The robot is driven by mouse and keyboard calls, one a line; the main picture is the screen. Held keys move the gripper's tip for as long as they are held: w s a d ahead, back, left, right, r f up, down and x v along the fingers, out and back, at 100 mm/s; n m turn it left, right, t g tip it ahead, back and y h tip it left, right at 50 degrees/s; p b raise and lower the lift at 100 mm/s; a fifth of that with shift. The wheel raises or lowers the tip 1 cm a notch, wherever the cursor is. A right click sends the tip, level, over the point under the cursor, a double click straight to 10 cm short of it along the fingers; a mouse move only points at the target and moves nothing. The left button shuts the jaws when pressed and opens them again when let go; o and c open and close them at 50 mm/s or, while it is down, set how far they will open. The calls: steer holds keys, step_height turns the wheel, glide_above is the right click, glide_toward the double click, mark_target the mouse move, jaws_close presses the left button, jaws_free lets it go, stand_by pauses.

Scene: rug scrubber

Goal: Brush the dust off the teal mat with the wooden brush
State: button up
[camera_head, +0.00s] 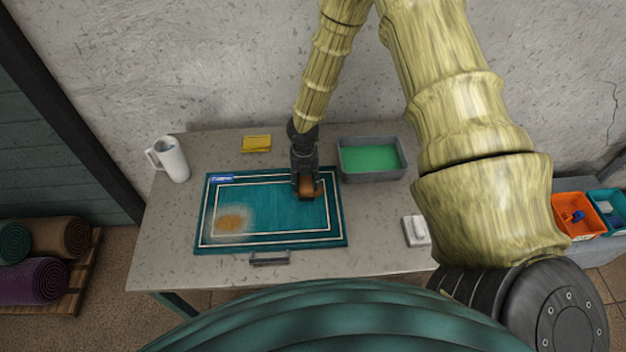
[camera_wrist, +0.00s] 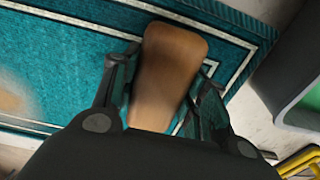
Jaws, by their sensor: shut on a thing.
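The teal mat (camera_head: 270,233) with white border lines lies flat on the table. A brownish dust patch (camera_head: 233,222) shows on its left half, with a pale haze around it. Its edge also shows in the wrist view (camera_wrist: 12,95). My gripper (camera_head: 306,182) is over the right part of the mat, shut on the wooden brush (camera_head: 307,190). In the wrist view the brown wooden back of the brush (camera_wrist: 168,72) sits between my two fingers (camera_wrist: 160,95). Its bristles are hidden, so I cannot tell whether they touch the mat.
A grey tray with green inside (camera_head: 343,170) stands right of the mat. A yellow sponge (camera_head: 257,143) lies behind the mat. A white pitcher (camera_head: 172,160) stands at the left. A white block (camera_head: 416,231) and a dark handle (camera_head: 269,258) are near the front. Bare table (camera_head: 160,235) lies left.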

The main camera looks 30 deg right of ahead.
steer(key=shift+w+a, duration=0.25)
steer(key=shift+a, duration=0.1)
steer(key=shift+r, duration=0.15)
steer(key=shift+r, duration=2.15)
